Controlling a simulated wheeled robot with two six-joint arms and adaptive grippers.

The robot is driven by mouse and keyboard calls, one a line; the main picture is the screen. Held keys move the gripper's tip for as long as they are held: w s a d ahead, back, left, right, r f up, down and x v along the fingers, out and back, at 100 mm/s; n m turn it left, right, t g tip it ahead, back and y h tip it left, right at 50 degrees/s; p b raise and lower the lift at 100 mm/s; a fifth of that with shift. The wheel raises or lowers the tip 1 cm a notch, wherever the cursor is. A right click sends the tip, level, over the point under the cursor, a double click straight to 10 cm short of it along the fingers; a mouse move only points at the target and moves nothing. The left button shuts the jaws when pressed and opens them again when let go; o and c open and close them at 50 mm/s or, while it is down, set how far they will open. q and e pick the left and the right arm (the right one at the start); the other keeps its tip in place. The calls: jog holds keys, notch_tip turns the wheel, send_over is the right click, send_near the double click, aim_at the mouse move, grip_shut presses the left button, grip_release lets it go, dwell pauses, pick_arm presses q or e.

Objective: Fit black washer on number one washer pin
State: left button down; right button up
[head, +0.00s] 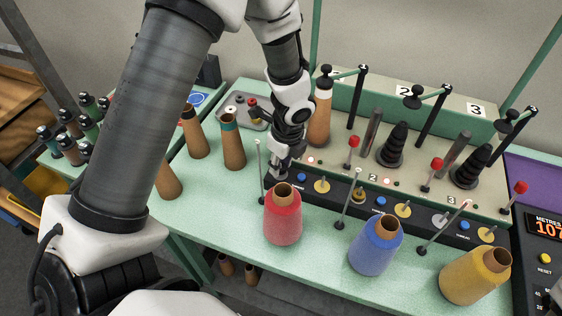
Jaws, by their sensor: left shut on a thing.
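My left gripper (274,177) points down at the left end of the dark front panel (340,198), at station one behind the red cone. It is shut on a small dark thing, taken to be the black washer, which is mostly hidden by the fingers. The number one washer pin is hidden by the gripper, so I cannot tell whether washer and pin touch. At station two a pin (358,194) shows with a brownish piece on it; at station three a grey disc (440,218) shows. My right gripper is out of view.
A grey tray (262,126) with small parts lies behind the gripper. Thin upright rods (259,158) and a brown cone (320,115) stand close to my arm.

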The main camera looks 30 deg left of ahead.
pick_arm(q)
jog(key=shift+f+b, duration=0.55)
jog(key=shift+f, duration=0.25)
jog(key=c, duration=0.7)
grip_release()
jog(key=shift+c, duration=0.2)
